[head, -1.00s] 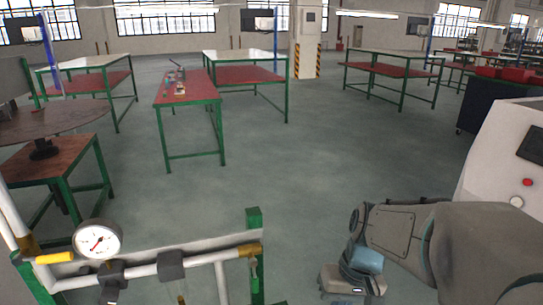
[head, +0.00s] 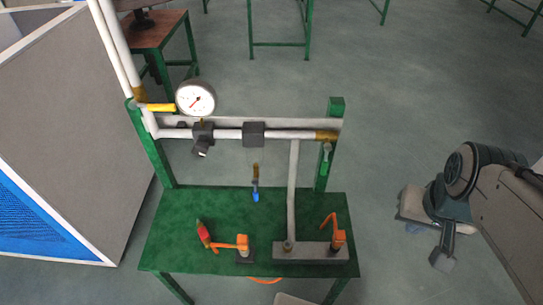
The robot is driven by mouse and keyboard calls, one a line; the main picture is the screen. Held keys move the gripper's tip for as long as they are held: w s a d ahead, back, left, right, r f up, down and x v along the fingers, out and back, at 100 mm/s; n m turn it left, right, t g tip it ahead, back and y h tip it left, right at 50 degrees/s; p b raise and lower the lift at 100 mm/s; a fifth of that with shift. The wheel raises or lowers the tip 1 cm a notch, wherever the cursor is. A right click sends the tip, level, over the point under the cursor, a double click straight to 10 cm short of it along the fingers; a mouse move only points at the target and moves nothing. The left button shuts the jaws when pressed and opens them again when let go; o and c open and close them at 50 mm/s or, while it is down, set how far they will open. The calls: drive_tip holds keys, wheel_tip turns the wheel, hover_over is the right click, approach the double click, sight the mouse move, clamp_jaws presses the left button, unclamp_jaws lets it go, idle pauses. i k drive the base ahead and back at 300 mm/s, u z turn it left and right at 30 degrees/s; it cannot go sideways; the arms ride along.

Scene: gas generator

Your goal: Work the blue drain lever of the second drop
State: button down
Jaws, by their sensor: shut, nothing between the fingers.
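A small blue-tipped lever (head: 255,195) hangs below the horizontal pipe, near the middle of the green stand, in the head view. It points downward. I cannot tell from this view whether it is the second drop's lever. The white pipe (head: 226,134) above it carries dark blocks and a round gauge (head: 196,98). A vertical pipe (head: 292,190) runs down to a grey block at the right. My gripper (head: 442,260) is at the right, over the floor, well apart from the stand. It is shut and empty.
A yellow handle (head: 160,107) is at the pipe's left end and a green handle (head: 325,160) at its right. Orange-handled tools (head: 335,235) stand on the green tabletop (head: 190,205). A grey partition (head: 75,120) closes the left side. Open floor (head: 410,100) lies between stand and arm.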

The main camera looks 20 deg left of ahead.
sight(255, 182)
drive_tip(key=k, duration=0.4)
drive_tip(key=u, duration=1.3)
drive_tip(key=i, duration=0.55)
drive_tip(key=z, duration=0.2)
drive_tip(key=k, duration=1.05)
drive_tip(key=u, duration=0.65)
drive_tip(key=i, duration=1.25)
drive_tip(key=z, duration=0.65)
